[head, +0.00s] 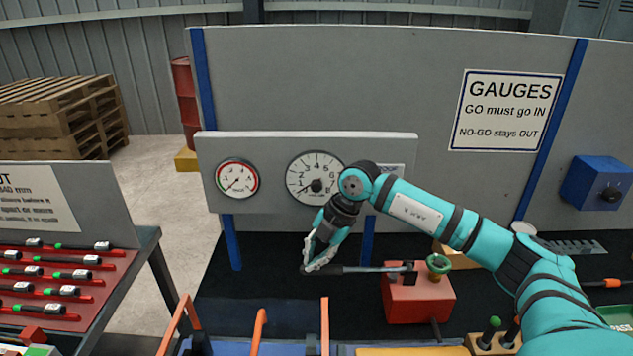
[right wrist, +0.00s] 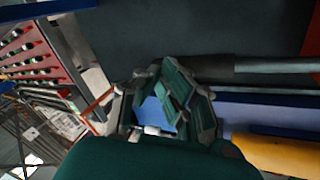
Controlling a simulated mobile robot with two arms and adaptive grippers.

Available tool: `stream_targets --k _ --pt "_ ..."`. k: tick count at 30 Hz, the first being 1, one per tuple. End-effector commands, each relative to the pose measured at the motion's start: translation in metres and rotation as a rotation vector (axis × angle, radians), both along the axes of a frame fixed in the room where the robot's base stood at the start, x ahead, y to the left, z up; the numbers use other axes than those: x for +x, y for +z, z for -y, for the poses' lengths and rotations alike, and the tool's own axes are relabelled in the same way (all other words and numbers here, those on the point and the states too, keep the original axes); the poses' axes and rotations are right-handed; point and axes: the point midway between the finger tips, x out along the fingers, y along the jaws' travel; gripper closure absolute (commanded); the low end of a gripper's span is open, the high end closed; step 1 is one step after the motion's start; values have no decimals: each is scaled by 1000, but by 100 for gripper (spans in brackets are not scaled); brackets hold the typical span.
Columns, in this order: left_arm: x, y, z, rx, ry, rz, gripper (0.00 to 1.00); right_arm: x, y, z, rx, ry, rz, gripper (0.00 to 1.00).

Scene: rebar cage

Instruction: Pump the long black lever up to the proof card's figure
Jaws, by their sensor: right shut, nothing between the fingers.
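The long lever (head: 375,269) runs left from the red pump block (head: 418,300), nearly level, with a black grip at its free end. It also shows in the right wrist view (right wrist: 275,66). My right gripper (head: 312,266) is shut and empty at the tip of the black grip; I cannot tell whether it touches. Its fingers show folded together in the right wrist view (right wrist: 172,100). The large gauge (head: 314,178) has its needle toward the low end at lower left. A white card (head: 393,171) beside it is mostly hidden behind my right arm, its text unreadable. My left gripper is out of view.
A small red-rimmed gauge (head: 238,178) sits left of the large one. A green knob (head: 438,264) stands on the pump block. Orange-red uprights (head: 259,330) and a blue tray edge stand in front. The dark bench mat (head: 270,290) left of the lever is clear.

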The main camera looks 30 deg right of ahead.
Motion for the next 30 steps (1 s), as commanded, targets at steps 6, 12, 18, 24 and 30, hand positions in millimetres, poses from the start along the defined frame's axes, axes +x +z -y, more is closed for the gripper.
stream_targets --k 6,12,18,24,30 --pt "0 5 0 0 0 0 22 -1 5 2 -2 -1 -2 100" --pt "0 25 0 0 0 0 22 -4 32 8 -4 -1 -2 100" --pt "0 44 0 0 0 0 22 -8 59 14 -1 1 -3 100" --pt "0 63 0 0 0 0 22 -12 86 20 -2 0 -1 100" --pt "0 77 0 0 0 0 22 -15 108 25 -1 0 -2 100"
